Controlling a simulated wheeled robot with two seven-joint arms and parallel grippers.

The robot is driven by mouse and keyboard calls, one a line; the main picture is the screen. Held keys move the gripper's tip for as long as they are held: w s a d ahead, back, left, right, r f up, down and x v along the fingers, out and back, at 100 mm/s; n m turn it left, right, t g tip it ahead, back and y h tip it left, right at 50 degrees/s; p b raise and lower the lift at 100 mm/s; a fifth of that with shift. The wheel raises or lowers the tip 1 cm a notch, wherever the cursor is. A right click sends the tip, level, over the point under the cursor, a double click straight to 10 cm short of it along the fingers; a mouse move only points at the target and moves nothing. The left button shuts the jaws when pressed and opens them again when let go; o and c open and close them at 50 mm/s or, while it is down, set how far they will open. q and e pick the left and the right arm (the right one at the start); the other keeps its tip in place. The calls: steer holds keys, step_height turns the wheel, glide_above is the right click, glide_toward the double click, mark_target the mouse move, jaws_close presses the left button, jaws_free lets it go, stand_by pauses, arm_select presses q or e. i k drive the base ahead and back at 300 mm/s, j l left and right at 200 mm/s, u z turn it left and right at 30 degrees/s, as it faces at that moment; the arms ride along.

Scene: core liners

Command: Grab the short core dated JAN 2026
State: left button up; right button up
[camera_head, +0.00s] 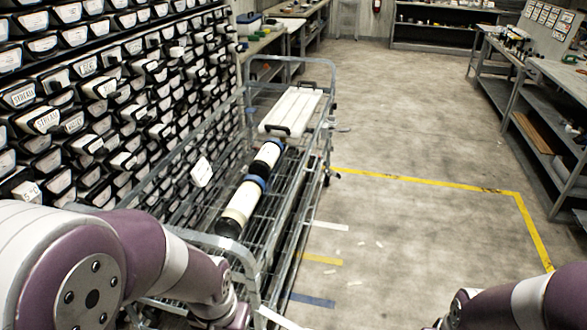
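Two cylindrical cores lie end to end on a wire cart (310,150) at the centre left. The nearer core (242,203) is cream with a dark near end and a blue band at its far end. The farther core (267,156) is shorter in view, with a white label, dark parts and blue at its far end. No date can be read on either. My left arm reaches in from the lower left beside the cart, and my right arm shows at the lower right. Neither gripper shows; both are outside the picture.
A rack of labelled black bins (90,90) fills the left side. A white tray with black handles (292,108) lies on the cart's far end. Metal benches (560,140) stand along the right. The floor between cart and benches is mostly clear, with yellow tape (430,181).

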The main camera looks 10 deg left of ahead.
mark_target(262, 165)
steer(key=i+l, duration=0.15)
steer(key=l, duration=0.2)
steer(key=i+l+u, duration=0.1)
steer(key=l, duration=0.3)
steer(key=i+l+u, duration=0.1)
steer(key=l, duration=0.25)
steer(key=i+l, duration=0.2)
steer(key=l, duration=0.2)
steer(key=i+l+u, duration=0.1)
steer(key=l, duration=0.3)
steer(key=i+l+u, duration=0.1)
steer(key=i+u, duration=0.15)
steer(key=i, duration=1.15)
steer(key=i+j, duration=0.45)
steer(key=k+j+u, duration=0.05)
steer(key=j, duration=0.05)
